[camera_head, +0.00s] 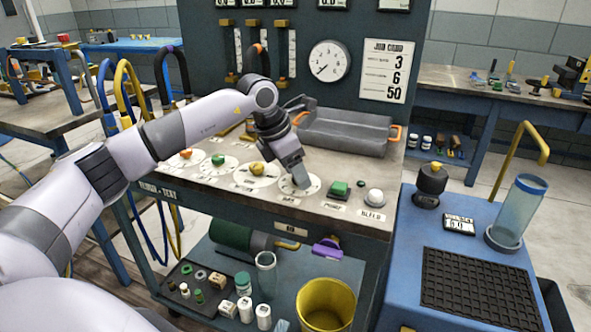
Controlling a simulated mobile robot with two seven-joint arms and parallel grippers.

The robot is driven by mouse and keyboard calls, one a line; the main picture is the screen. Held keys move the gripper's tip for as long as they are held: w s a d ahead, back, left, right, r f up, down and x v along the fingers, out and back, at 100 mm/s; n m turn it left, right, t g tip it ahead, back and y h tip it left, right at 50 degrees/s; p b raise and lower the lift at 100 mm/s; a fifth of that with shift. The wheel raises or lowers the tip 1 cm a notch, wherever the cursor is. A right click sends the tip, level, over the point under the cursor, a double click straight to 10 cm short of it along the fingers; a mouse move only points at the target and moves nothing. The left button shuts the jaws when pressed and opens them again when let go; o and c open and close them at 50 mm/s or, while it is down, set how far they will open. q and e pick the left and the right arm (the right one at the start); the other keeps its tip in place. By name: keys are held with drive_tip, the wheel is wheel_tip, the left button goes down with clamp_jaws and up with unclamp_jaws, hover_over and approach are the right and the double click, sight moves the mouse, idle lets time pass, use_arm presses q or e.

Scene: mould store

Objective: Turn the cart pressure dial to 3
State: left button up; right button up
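The cart (340,227) has a row of round white dials along its top. The rightmost dial (287,189) has a small label in front of it, too small to read surely. My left gripper (300,183) reaches down over this dial with its fingertips at the dial's middle. The gripper hides the knob, so I cannot tell its setting or whether the fingers touch it. Whether the fingers are open or shut is also unclear. A round gauge (329,61) on the back panel has a dark needle pointing down-left. My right gripper is out of view.
A grey tray (345,137) stands behind. The job card (388,70) reads 3, 6, 50.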

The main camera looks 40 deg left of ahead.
use_arm(q)
drive_tip(key=v, duration=0.7)
idle(0.6)
